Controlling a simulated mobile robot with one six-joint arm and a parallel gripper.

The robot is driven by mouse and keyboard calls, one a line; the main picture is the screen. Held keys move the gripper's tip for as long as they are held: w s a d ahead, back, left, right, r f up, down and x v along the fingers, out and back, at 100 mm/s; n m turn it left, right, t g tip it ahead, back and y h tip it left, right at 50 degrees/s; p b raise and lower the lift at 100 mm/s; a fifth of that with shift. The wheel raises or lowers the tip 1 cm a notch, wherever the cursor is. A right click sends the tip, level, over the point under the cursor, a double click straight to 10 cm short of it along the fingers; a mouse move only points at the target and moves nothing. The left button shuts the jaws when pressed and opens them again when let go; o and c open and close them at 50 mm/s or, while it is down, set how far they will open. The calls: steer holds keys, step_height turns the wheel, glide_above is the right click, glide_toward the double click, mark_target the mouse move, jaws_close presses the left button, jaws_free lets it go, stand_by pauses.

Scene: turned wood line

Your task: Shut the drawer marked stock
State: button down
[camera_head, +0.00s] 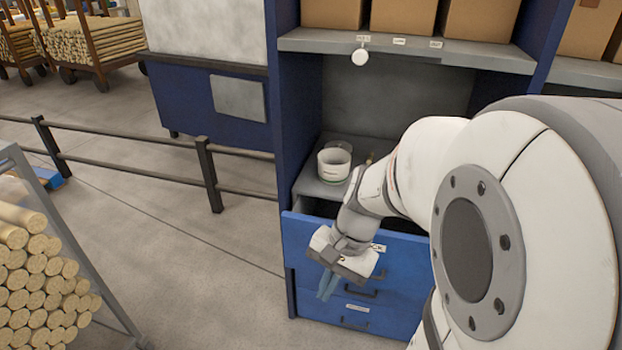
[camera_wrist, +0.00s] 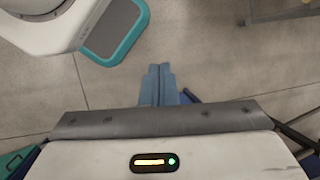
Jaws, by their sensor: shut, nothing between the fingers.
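The stock drawer (camera_head: 405,262) is the upper blue drawer of the cabinet. It stands pulled out, with a dark opening behind its front. Its white label (camera_head: 379,247) is partly hidden by my gripper, and only the end of the word shows. My gripper (camera_head: 327,287) is in front of the left half of the drawer front, fingers pointing down, near the dark handle (camera_head: 378,292). I cannot tell whether it touches the front. In the wrist view my gripper (camera_wrist: 159,84) has its blue fingers together, empty, above the floor.
A lower drawer (camera_head: 335,308) below looks shut. A white round container (camera_head: 334,164) stands on the shelf above, and cardboard boxes (camera_head: 403,16) sit higher. A dark rail (camera_head: 205,170) and a rack of round wood (camera_head: 38,280) are at left, with clear floor (camera_head: 170,260) between.

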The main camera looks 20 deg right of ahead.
steer(key=w+d+f+m+t+y+b, duration=0.2)
steer(key=w+d+f+m+t+y, duration=0.25)
steer(key=m, duration=0.55)
steer(key=w+d+f+m+t+y+b, duration=0.2)
steer(key=d+f+m+y, duration=0.25)
steer(key=f+m, duration=0.5)
steer(key=s+d+f+m+t+h+b, duration=0.1)
steer(key=d+f+m+t+h+b, duration=0.1)
steer(key=d+f+m+t+h, duration=0.6)
steer(key=s+d+f+m+t+h+b, duration=0.15)
steer(key=d+f+m+t, duration=0.3)
steer(key=d+m, duration=0.8)
steer(key=w+a+m, duration=0.1)
steer(key=w, duration=0.3)
steer(key=w+a, duration=0.1)
steer(key=w, duration=0.3)
steer(key=w+a+m, duration=0.1)
steer(key=w, duration=0.4)
steer(key=shift+f+m, duration=0.2)
steer(key=shift+m, duration=0.1)
steer(key=shift+w+d, duration=0.3)
steer(key=shift+w, duration=0.15)
